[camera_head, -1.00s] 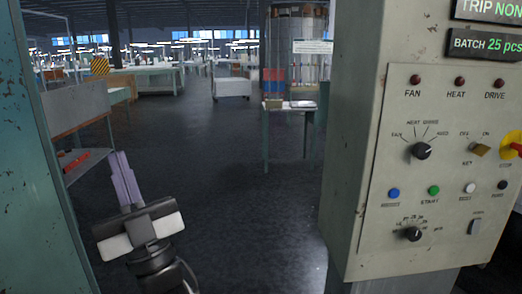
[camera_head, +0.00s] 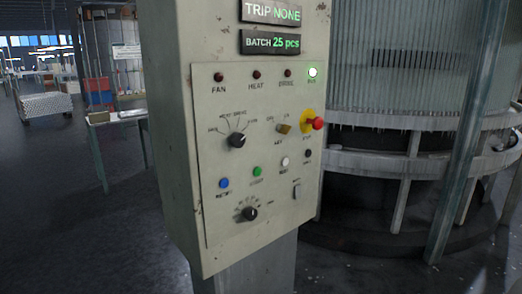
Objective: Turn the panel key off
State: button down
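The control panel (camera_head: 215,190) is a worn beige box on a post, in the middle of the head view. Its brass key (camera_head: 284,129) sits in the key switch between small marks that look like OFF and ON; the key is tilted, its head toward the ON side. The red emergency knob (camera_head: 318,123) on a yellow collar (camera_head: 307,121) is just right of the key. The black mode selector (camera_head: 237,140) is left of it. My gripper is not in view now.
Blue (camera_head: 224,183), green (camera_head: 257,171) and white (camera_head: 285,162) buttons sit below the key, with a black dial (camera_head: 250,213) lower. One lamp (camera_head: 313,72) glows. A large ribbed machine (camera_head: 400,65) stands right. Open floor (camera_head: 110,235) lies left.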

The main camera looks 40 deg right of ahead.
aim_at(285, 129)
jog(key=i+l+z, duration=0.2)
jog(key=z, duration=0.15)
jog(key=i+l+z, duration=0.35)
jog(key=i+z, duration=0.15)
jog(key=z, duration=0.2)
